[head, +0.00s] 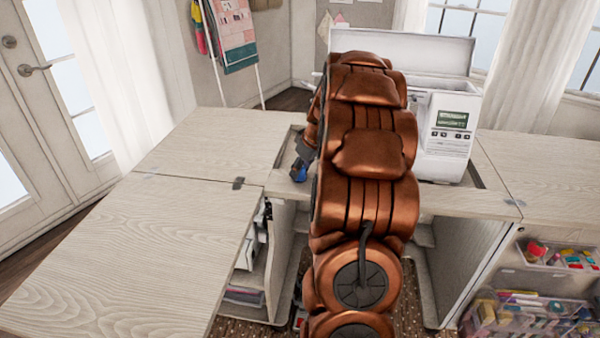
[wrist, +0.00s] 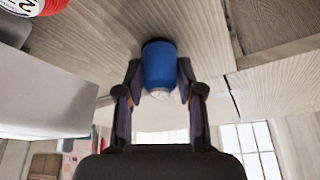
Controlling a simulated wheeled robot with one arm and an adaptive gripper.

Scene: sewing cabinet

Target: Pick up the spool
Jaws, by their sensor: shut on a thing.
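The blue spool (wrist: 160,66) is between the two fingers of my gripper (wrist: 158,88) in the wrist view. The dark fingers are shut on its sides, and its pale end faces my palm. In the head view a small blue part of the spool (head: 298,174) shows just left of my copper arm, over the cabinet top. My gripper (head: 303,158) is mostly hidden behind the arm there. I cannot tell whether the spool touches the wood surface.
A white sewing machine (head: 447,135) stands right of my arm. A red-wrapped item (wrist: 38,6) is at the wrist view's upper left corner. The left leaf (head: 120,250) of the cabinet is clear. Craft supplies (head: 530,312) sit in bins at lower right.

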